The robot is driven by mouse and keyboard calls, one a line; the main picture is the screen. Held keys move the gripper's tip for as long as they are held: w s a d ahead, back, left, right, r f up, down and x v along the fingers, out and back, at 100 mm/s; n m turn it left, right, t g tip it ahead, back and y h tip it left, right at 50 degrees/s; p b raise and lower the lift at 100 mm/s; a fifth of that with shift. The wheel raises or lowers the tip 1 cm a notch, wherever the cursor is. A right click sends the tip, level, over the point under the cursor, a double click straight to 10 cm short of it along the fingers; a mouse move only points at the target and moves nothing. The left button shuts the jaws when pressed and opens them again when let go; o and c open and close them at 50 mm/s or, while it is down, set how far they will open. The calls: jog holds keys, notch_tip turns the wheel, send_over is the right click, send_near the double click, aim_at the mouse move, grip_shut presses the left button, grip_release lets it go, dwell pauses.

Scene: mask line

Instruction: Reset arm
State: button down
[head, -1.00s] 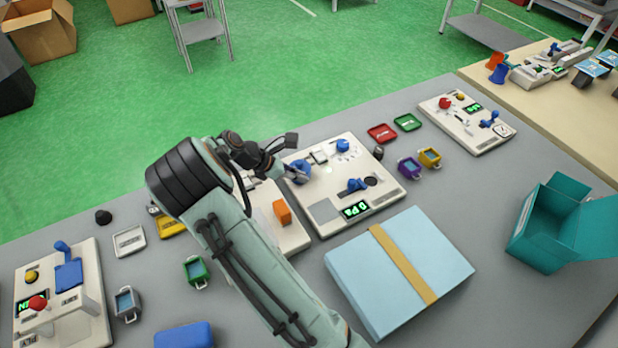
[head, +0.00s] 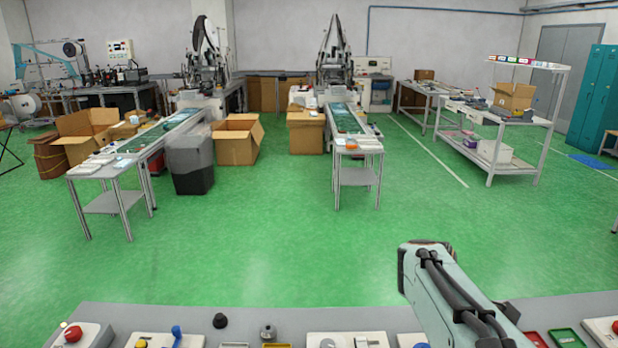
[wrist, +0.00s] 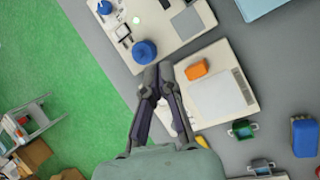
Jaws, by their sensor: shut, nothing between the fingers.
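My gripper (wrist: 156,78) is shut and empty in the wrist view, with its fingertips together above the workbench. Just beyond the tips is a round blue knob (wrist: 145,52) on a white panel (wrist: 178,20). To the right of the fingers, an orange block (wrist: 196,69) sits on another white panel (wrist: 222,95). I cannot tell the height of the tips above the panels. In the head view my arm rises at the lower right, and its gripper is not seen there.
In the head view the workbench's back edge (head: 270,309) runs along the bottom, with panels and a black knob (head: 220,321) on it. Open green floor (head: 270,240) lies behind. The wrist view also shows a green-framed container (wrist: 243,130) and a blue block (wrist: 304,137).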

jog(key=s+a+r+m+t+y, duration=0.1)
jog(key=s+a+r+m+y, duration=0.25)
jog(key=s+a, duration=0.55)
jog(key=s+a+f+m+g+y, duration=0.1)
jog(key=s+a+f+m, duration=0.1)
jog(key=s+m, duration=0.2)
jog(key=s+a+f+m+g, duration=0.2)
jog(key=s+m, duration=0.3)
jog(key=s, duration=0.6)
jog(key=shift+a+f+y, duration=0.35)
jog(key=shift+a+f, duration=0.2)
jog(key=shift+f, duration=0.15)
dwell(0.4)
